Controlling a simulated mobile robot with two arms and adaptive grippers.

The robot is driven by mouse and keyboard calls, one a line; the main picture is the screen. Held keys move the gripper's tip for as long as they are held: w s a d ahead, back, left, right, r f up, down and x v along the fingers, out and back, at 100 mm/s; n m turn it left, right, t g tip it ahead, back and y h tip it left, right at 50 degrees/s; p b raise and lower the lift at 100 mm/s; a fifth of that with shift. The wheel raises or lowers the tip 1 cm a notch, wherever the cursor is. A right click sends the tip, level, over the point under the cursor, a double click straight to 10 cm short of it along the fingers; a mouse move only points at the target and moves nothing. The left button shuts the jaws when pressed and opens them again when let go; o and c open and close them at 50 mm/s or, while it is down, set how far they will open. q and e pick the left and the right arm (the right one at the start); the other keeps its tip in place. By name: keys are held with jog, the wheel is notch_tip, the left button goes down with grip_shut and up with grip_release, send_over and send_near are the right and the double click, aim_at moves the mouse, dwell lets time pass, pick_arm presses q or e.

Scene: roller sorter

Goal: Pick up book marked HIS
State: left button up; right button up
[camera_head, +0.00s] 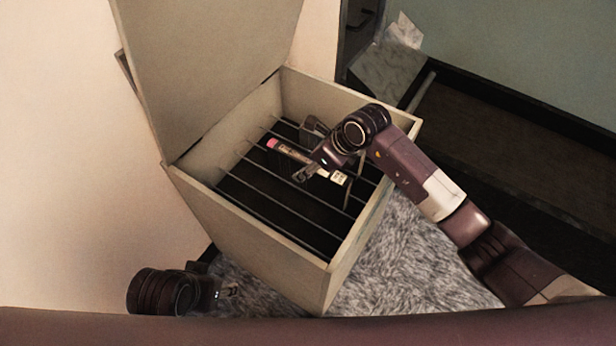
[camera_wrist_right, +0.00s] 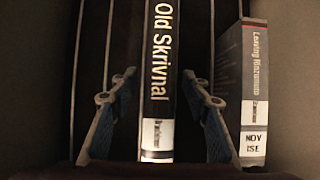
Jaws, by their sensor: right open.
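A dark book titled "Old Skrivnal" (camera_wrist_right: 160,60) stands spine up between wire dividers, in the middle of the right wrist view. It has a white label near its lower end, whose letters I cannot read. In the head view a spine with a pink end and a white label (camera_head: 290,151) shows in the bin. My right gripper (camera_wrist_right: 158,115) is open, its fingers on either side of the dark book; it also shows over the bin in the head view (camera_head: 304,174). My left gripper (camera_head: 230,290) is low at the left, away from the books; its jaws are unclear.
A grey book marked "NOV ISE" (camera_wrist_right: 245,90) stands to the right of the dark book, in another slot. The pale bin (camera_head: 250,225) has upright walls, thin wire dividers and a raised lid (camera_head: 210,60). Several slots are empty. Grey fur rug (camera_head: 400,270) lies around it.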

grip_shut()
jog(key=shift+w, duration=0.1)
dwell(0.4)
jog(key=shift+r, duration=0.25)
